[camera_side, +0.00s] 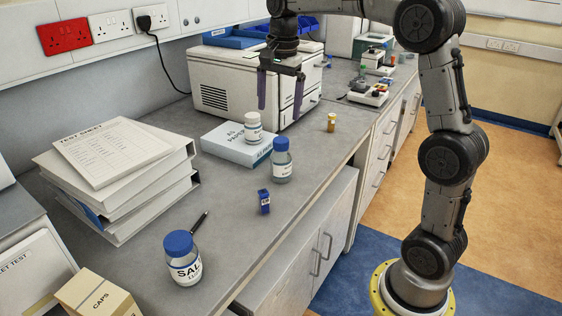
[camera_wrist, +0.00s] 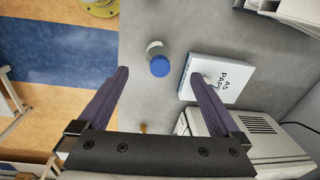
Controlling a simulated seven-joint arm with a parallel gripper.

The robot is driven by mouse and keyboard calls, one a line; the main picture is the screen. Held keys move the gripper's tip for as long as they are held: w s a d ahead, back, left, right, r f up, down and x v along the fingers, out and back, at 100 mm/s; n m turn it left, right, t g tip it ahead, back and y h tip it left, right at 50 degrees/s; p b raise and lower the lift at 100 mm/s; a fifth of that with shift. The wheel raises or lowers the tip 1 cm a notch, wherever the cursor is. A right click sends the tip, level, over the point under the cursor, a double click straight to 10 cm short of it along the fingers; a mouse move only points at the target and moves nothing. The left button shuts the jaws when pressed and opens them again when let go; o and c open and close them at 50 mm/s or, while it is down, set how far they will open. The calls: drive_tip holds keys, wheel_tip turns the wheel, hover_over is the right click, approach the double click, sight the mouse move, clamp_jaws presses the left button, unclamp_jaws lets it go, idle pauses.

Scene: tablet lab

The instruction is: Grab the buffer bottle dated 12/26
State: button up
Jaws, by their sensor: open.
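A clear bottle with a blue cap and a white label (camera_side: 282,162) stands upright on the bench beside a paper box. In the wrist view its blue cap (camera_wrist: 160,66) shows from above, between and beyond my fingertips. A second blue-capped bottle (camera_side: 184,260), labelled "SAL...", stands nearer the side camera. A small white bottle (camera_side: 253,128) stands on the paper box. I cannot read a date on any bottle. My gripper (camera_side: 279,113) is open and empty, fingers pointing down, above the bench near the white machine. Its two purple fingers also show in the wrist view (camera_wrist: 160,74).
The paper box (camera_side: 229,146) lies next to the middle bottle. A white machine (camera_side: 225,82) stands behind. A small amber vial (camera_side: 331,122), a blue item (camera_side: 264,201) and a pen (camera_side: 200,222) lie around on the bench. Stacked binders (camera_side: 120,190) fill the left.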

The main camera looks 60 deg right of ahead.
drive_tip(key=g, duration=0.1)
hover_over(281, 141)
drive_tip(key=shift+m, duration=0.4)
wheel_tip(281, 141, down, 5)
drive_tip(key=shift+r, duration=0.15)
wheel_tip(281, 141, down, 8)
drive_tip(key=shift+d+r, duration=0.1)
drive_tip(key=shift+r, duration=0.05)
drive_tip(key=shift+w+f, duration=0.2)
drive_tip(key=shift+f, duration=2.75)
drive_tip(key=shift+r, duration=0.1)
clamp_jaws()
